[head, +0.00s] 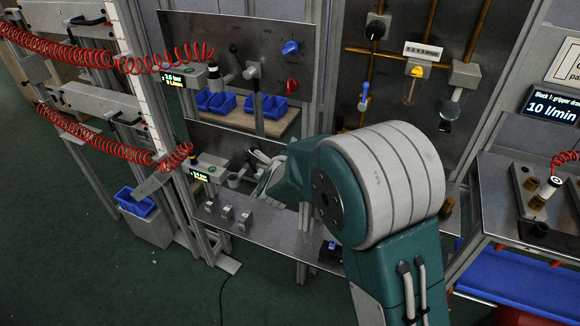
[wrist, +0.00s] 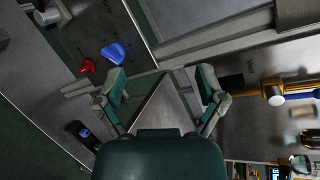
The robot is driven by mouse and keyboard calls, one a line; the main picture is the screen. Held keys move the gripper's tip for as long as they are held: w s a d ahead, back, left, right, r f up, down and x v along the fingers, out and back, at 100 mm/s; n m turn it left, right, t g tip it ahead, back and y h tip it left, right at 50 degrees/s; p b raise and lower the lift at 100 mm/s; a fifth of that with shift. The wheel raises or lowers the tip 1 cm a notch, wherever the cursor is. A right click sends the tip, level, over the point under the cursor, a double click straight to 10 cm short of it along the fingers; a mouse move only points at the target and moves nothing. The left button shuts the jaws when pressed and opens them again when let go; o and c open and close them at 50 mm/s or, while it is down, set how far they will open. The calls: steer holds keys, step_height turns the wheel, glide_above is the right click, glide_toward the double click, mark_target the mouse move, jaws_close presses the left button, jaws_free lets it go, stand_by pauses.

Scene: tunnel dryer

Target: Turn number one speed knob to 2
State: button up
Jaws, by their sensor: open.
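I cannot tell for sure which part is the number one speed knob; no label for it is readable. A blue knob (head: 290,47) and a red knob (head: 291,86) sit on the upright grey panel at the back. What look like the same blue knob (wrist: 113,54) and red knob (wrist: 88,66) show at upper left in the wrist view. A black knob (head: 376,27) sits on a grey box further right. My gripper (wrist: 162,78) is open and empty, its two fingers apart. In the head view it is mostly hidden behind my arm, above the metal shelf.
The metal shelf (head: 270,238) carries several small metal blocks (head: 228,212). A small black device with a blue part (head: 332,246) is at its right end. Blue bins (head: 216,102) stand at the back. Red coiled hoses (head: 85,55) hang at left. A display (head: 553,106) reads 10 l/min.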

steer(key=s+a+f+m+t+h, duration=0.1)
steer(key=a+f+m+t+h, duration=0.15)
steer(key=f+m+h, duration=0.6)
steer(key=w+d+f+y, duration=0.1)
steer(key=w, duration=0.2)
steer(key=w+d+f+y, duration=0.1)
steer(key=w, duration=0.2)
steer(key=w+f+y, duration=0.1)
steer(key=w+f, duration=0.1)
steer(key=w, duration=0.1)
steer(key=shift+w+d+f+m+g, duration=0.1)
steer(key=shift+d+m+g, duration=0.15)
steer(key=shift+d, duration=0.15)
steer(key=c, duration=1.1)
